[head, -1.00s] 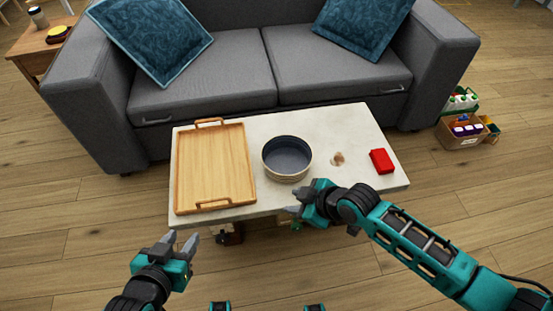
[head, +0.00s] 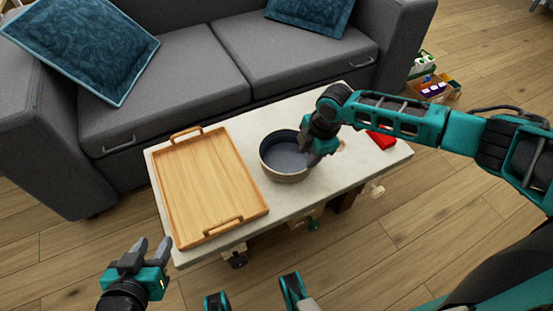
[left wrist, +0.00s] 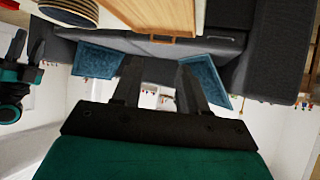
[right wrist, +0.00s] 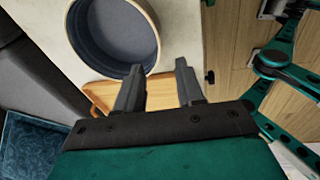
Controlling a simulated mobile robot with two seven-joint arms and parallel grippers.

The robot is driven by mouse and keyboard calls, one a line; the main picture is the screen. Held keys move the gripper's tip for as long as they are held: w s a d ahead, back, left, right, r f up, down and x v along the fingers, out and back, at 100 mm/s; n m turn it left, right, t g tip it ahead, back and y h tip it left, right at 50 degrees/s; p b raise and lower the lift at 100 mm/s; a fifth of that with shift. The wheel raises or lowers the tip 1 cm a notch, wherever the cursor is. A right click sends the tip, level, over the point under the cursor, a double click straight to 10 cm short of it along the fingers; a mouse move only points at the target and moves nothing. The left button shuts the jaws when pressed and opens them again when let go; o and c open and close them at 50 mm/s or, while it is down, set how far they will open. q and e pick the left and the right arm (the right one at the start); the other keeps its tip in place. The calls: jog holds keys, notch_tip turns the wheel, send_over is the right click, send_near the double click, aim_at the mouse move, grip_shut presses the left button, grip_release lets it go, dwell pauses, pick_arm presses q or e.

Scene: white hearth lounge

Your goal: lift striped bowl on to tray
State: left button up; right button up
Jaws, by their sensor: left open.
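The striped bowl (head: 283,177), dark inside with a pale banded outer wall, stands upright on the low table right of the tray. The wooden tray (head: 207,188) with two handles lies empty on the table's left part. My right gripper (head: 308,152) is at the bowl's right rim in the head view and covers part of it; contact cannot be told. In the right wrist view its fingers (right wrist: 158,78) are apart and empty, with the bowl (right wrist: 112,28) beyond them. My left gripper (head: 152,250) is open and empty, off the table's front left corner.
The pale table (head: 350,178) has bare top right of the bowl. A red object (head: 382,140) lies there, partly hidden by my right arm. A grey sofa (head: 180,85) stands close behind the table. A box of goods (head: 434,90) is on the floor.

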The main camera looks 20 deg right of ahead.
aim_at(300, 172)
jog(key=f+b, duration=0.1)
jog(key=f, duration=0.2)
jog(key=w+f+b, duration=0.1)
jog(key=f+b, duration=0.1)
jog(key=f, duration=0.2)
jog(key=shift+w+a, duration=0.1)
jog(key=shift+w, duration=0.1)
jog(key=shift+w+a+f+b, duration=0.1)
jog(key=shift+f+b, duration=0.25)
jog(key=shift+f, duration=0.2)
jog(key=f, duration=0.1)
jog(key=f+b, duration=0.2)
jog(key=shift+w+a+f, duration=0.25)
jog(key=shift+w+f, duration=0.05)
jog(key=shift+f, duration=0.5)
pick_arm(q)
jog(key=f, duration=0.1)
jog(key=d+f, duration=0.1)
jog(key=f, duration=0.2)
jog(key=shift+w+d, duration=0.15)
jog(key=shift+w, duration=0.1)
pick_arm(e)
jog(key=shift+c, duration=0.4)
